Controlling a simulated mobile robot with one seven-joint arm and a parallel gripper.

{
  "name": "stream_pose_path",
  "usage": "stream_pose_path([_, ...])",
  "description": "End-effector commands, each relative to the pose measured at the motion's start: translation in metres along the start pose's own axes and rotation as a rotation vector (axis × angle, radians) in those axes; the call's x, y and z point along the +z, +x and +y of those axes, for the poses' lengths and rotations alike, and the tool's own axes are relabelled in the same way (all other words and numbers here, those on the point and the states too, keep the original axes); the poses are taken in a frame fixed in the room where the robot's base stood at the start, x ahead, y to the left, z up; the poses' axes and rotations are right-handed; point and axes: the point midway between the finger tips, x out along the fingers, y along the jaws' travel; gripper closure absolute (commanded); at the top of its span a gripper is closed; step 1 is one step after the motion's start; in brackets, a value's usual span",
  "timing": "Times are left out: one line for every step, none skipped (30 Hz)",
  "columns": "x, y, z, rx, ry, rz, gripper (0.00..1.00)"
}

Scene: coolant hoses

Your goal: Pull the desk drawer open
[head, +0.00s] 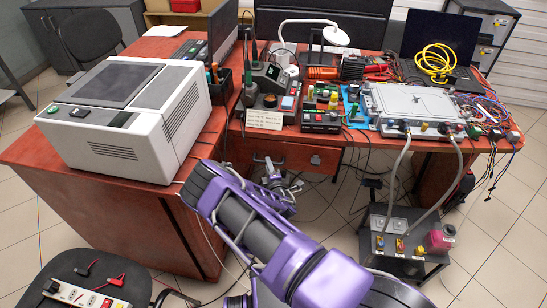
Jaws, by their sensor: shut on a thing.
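The desk drawer (312,150) is a reddish-brown wooden front under the desk top, with a small round lock on its right part. Its metal handle (262,159) shows at the left part of the front, partly hidden by my gripper. My gripper (271,168) is at the end of my purple arm, which reaches up from the bottom of the head view. It is shut on the drawer handle. The fingers are small and partly hidden here. I cannot tell whether the drawer stands out from the desk.
A grey-white boxy machine (130,115) stands on the left desk wing. Tools and a metal case (415,103) crowd the desk top (235,146). A dark stand (400,255) with hoses is right of my arm. A chair seat with a power strip (85,294) is lower left. Cables hang below.

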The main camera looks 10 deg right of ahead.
Motion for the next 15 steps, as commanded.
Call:
stream_pose_path([-0.006, -0.013, -0.002, -0.005, 0.0, -0.001, 1.0])
stream_pose_path([-0.009, -0.021, -0.003, -0.005, -0.001, -0.001, 1.0])
stream_pose_path([-0.013, -0.031, -0.006, -0.006, -0.001, -0.001, 1.0])
stream_pose_path([-0.015, -0.038, -0.007, -0.006, -0.002, -0.001, 1.0])
stream_pose_path([-0.018, -0.044, -0.009, -0.005, -0.001, -0.001, 1.0])
stream_pose_path([-0.022, -0.053, -0.011, -0.006, -0.002, -0.001, 1.0])
stream_pose_path([-0.024, -0.058, -0.012, -0.004, -0.002, -0.001, 1.0])
stream_pose_path([-0.026, -0.064, -0.013, -0.004, -0.002, -0.001, 1.0])
stream_pose_path([-0.03, -0.071, -0.015, -0.005, -0.001, -0.001, 1.0])
stream_pose_path([-0.032, -0.076, -0.016, -0.004, -0.001, -0.001, 1.0])
stream_pose_path([-0.034, -0.081, -0.017, -0.003, -0.001, -0.001, 1.0])
stream_pose_path([-0.036, -0.087, -0.018, -0.004, -0.001, -0.001, 1.0])
stream_pose_path([-0.038, -0.091, -0.019, -0.003, -0.001, -0.001, 1.0])
stream_pose_path([-0.039, -0.094, -0.02, -0.002, 0.0, -0.001, 1.0])
stream_pose_path([-0.041, -0.099, -0.021, -0.002, 0.0, -0.001, 1.0])
